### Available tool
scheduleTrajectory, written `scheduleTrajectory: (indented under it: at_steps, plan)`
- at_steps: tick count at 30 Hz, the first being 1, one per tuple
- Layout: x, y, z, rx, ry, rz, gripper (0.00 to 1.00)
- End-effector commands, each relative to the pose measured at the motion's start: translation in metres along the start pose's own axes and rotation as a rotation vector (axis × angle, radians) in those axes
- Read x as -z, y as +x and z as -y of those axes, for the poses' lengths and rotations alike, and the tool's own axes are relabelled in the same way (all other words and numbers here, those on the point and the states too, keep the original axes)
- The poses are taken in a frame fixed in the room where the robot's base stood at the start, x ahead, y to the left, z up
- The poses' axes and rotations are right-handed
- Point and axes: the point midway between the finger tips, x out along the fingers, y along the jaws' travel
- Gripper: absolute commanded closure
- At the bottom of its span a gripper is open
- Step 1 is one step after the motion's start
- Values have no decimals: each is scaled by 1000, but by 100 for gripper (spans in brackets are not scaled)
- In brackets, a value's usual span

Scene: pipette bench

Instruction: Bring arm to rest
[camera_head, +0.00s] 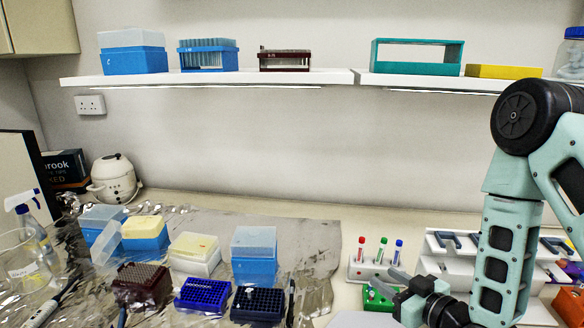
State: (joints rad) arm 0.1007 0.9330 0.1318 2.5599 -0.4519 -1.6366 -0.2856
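My gripper (381,275) is at the lower right, at the end of my pale green arm. Its two grey fingers point left and look apart, with no object seen between them. It hangs in front of a white rack (356,270) holding tubes with red, green and blue caps. A green rack (374,300) shows just below the fingers and is partly hidden by them. I cannot tell from this view whether the fingers touch either rack. My forearm stands upright in front of a white pipette stand (435,266) and hides part of it.
A foil-covered bench area (315,235) at the left holds blue tip boxes (254,270), a dark red rack (141,284) and blue racks (203,295). A glass beaker (22,262) stands at far left. Shelves (300,77) with boxes run above.

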Motion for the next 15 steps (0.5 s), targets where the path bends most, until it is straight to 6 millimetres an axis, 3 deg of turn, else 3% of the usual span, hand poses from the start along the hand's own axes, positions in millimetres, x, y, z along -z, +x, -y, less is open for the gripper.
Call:
scheduleTrajectory:
  at_steps: [7, 15]
  plan:
    - [12, 14, 45, 102, -57, 283, 61]
    - [27, -12, 92, 158, -88, 600, 61]
